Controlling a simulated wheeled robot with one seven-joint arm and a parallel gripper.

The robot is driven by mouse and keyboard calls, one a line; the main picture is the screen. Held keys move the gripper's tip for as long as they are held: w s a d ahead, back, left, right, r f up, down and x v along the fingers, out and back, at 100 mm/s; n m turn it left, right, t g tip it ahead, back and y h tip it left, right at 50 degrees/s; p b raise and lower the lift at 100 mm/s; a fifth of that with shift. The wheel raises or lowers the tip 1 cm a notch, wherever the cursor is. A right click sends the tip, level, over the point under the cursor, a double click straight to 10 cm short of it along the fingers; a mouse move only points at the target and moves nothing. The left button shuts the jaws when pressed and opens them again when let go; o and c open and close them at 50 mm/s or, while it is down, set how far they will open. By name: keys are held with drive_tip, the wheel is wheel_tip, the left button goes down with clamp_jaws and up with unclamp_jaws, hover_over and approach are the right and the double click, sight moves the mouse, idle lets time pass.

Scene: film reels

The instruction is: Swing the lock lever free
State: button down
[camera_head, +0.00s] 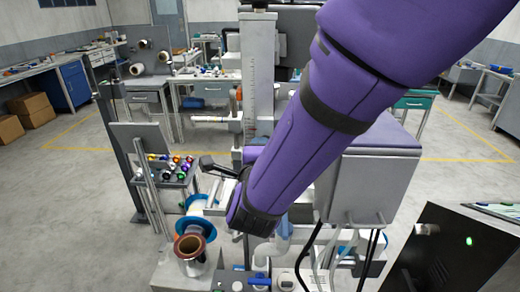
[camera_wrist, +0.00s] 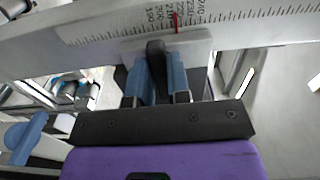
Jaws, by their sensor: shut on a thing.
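In the wrist view, my gripper (camera_wrist: 159,88) has its two blue-grey fingers closed on a black lever handle (camera_wrist: 156,48). The handle's rounded top shows between and above the fingers, just below the ruled scale. Its lower part is hidden by the fingers and my dark palm bar. In the head view, my purple arm reaches down across the middle to the machine and its forearm hides much of the work area. I cannot make out the fingertips there. A dark, bar-shaped part (camera_head: 218,167) shows left of the forearm; I cannot tell what it is.
A white ruled scale (camera_wrist: 110,28) with a red pointer (camera_wrist: 176,22) crosses the wrist view. In the head view, a copper-rimmed reel (camera_head: 191,262) stands at the lower left, and a grey box (camera_head: 370,185) is right of my arm.

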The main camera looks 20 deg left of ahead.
drive_tip(key=shift+f, duration=0.1)
drive_tip(key=c, duration=1.1)
unclamp_jaws()
drive_tip(key=v, duration=1.1)
drive_tip(key=shift+d, duration=0.1)
drive_tip(key=shift+w, duration=0.1)
